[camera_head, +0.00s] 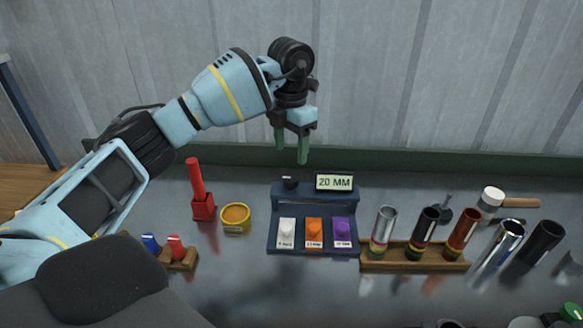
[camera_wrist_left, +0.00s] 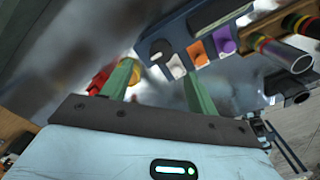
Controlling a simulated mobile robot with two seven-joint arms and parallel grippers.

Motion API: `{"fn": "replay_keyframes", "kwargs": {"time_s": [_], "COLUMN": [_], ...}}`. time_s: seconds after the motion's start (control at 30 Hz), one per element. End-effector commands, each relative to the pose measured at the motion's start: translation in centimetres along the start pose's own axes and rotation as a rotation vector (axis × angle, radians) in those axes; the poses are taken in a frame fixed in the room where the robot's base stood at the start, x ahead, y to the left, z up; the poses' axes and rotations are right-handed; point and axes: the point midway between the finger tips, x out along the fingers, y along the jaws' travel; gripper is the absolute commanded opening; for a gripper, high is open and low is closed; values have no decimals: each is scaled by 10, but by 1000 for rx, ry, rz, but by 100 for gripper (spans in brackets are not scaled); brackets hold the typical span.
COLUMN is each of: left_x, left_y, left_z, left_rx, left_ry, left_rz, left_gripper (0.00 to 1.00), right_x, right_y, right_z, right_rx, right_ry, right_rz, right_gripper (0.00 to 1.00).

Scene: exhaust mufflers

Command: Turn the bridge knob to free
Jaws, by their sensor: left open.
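A blue bridge unit (camera_head: 313,246) stands on the metal table, with a display reading "20 MM" (camera_head: 334,182) and white, orange and purple buttons on its lower front. The black bridge knob (camera_head: 290,182) sits on its upper ledge left of the display; its setting is too small to read. My left gripper (camera_head: 291,152) is open and empty, fingers pointing down, above and apart from the knob. In the left wrist view the unit (camera_wrist_left: 152,33) lies beyond the open fingers (camera_wrist_left: 160,70), with its dark knob (camera_wrist_left: 157,56) between the fingertips' lines. My right gripper is not in view.
A red upright tool (camera_head: 199,192) and a yellow tin (camera_head: 236,217) stand left of the unit. A wooden rack (camera_head: 405,263) with several metal tubes stands to its right. Blue and red items sit on a small wooden block (camera_head: 185,262). A grey wall rises behind.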

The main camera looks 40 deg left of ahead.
Motion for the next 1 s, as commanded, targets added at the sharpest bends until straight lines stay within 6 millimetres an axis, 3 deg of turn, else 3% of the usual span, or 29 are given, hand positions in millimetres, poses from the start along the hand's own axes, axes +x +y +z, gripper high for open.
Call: {"fn": "replay_keyframes", "kwargs": {"time_s": [0.17, 0.6, 1.0], "left_x": [7, 66, 78], "left_y": [0, -1, -1], "left_z": [0, 0, 0], "left_rx": [0, 1, 1], "left_ry": [1, 1, -1], "left_rz": [-1, -1, -1], "left_gripper": [59, 59, 59], "right_x": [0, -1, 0], "right_y": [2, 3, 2], "right_z": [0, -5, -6], "right_rx": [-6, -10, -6], "right_ry": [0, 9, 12], "right_rz": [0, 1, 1], "right_gripper": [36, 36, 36]}}
